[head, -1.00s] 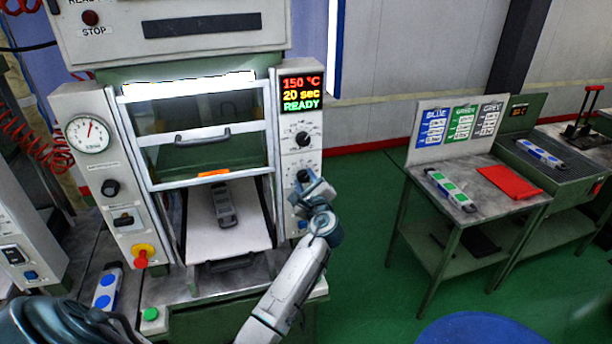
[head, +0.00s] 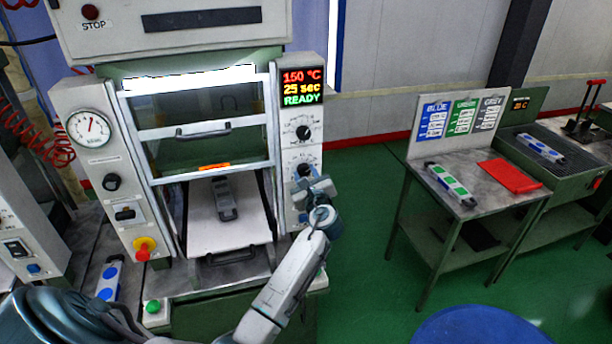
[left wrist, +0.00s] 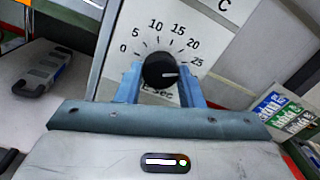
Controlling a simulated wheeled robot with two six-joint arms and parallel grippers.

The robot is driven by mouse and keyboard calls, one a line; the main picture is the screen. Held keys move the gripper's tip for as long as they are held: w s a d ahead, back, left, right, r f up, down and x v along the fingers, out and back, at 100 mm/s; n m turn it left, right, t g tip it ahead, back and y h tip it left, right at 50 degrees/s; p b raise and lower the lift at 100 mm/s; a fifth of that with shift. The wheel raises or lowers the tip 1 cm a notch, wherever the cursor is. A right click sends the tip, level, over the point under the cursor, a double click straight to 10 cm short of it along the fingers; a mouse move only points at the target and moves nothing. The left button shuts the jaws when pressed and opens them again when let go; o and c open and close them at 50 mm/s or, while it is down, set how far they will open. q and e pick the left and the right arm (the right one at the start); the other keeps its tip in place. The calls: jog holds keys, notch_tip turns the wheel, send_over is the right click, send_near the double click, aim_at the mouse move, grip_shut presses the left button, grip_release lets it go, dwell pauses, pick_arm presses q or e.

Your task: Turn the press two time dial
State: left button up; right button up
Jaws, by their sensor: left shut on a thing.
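The press two time dial is a round black knob (left wrist: 160,70) with a white pointer line, on a white scale marked 0 to 25 and sec. Its pointer faces right, close to the 25 mark. My left gripper (head: 308,180) is shut on this dial, with its blue fingers on either side of the knob in the left wrist view (left wrist: 160,82). In the head view the lower dial (head: 305,170) is partly hidden by the gripper. The press display (head: 302,87) reads 150 °C, 25 sec, READY. My right gripper is not in view.
The upper dial (head: 303,132) is just above the gripper. A grey mould (head: 225,198) lies on the press's white plate (head: 205,235). A green button (head: 153,306) and a red emergency knob (head: 143,250) are at the left. A side table (head: 475,205) stands at the right.

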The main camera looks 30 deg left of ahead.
pick_arm(q)
jog(key=shift+f, duration=0.1)
jog(key=o, duration=1)
jog(key=shift+s+d+f, duration=0.1)
jog(key=shift+s+d, duration=0.15)
jog(key=shift+d, duration=0.05)
jog(key=b+v, duration=0.4)
jog(key=v, duration=0.6)
